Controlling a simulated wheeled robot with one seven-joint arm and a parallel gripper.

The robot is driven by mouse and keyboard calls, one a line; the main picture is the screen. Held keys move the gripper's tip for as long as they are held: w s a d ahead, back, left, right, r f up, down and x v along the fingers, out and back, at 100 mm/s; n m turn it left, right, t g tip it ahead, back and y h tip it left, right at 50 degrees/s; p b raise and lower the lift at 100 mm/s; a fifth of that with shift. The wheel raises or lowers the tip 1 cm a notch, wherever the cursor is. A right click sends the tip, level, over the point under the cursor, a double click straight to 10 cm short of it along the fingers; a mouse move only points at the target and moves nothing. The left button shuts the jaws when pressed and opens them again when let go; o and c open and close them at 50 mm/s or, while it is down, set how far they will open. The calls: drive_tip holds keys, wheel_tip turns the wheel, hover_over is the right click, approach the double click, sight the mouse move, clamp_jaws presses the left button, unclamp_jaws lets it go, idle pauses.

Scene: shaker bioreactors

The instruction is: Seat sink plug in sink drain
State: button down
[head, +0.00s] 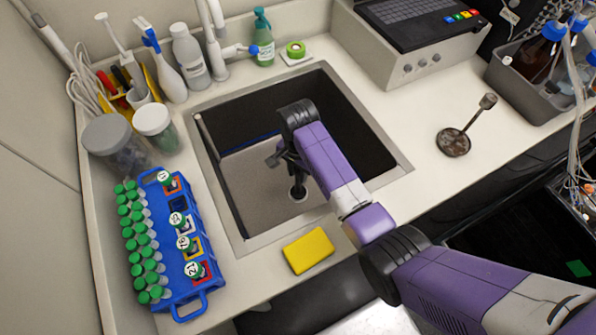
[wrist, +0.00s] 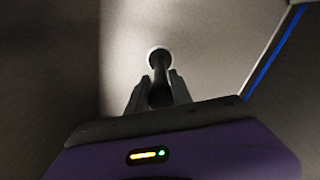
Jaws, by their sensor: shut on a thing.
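My gripper (wrist: 158,95) reaches down into the sink (head: 375,135) and is shut on the black sink plug (wrist: 160,72). The plug's rounded knob sits between the fingers, and its stem points away from them toward the drain. The drain (wrist: 152,50) shows as a pale ring around the plug's far end in the wrist view. In the head view the gripper (head: 283,157) is above the drain (head: 298,195), and the dark plug (head: 297,182) lines up with it. I cannot tell whether the plug's end is inside the drain or just above it.
The sink walls close in around my arm. A yellow sponge (head: 309,250) lies at the front edge. A blue tube rack (head: 187,275) stands left, bottles (head: 189,55) and a faucet (head: 217,45) behind.

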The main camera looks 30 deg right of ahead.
drive_tip(key=shift+f, duration=0.55)
idle(0.9)
drive_tip(key=c, duration=1.1)
unclamp_jaws()
drive_tip(key=shift+o, duration=0.2)
drive_tip(key=shift+r+b, duration=0.4)
drive_tip(key=shift+r, duration=3.5)
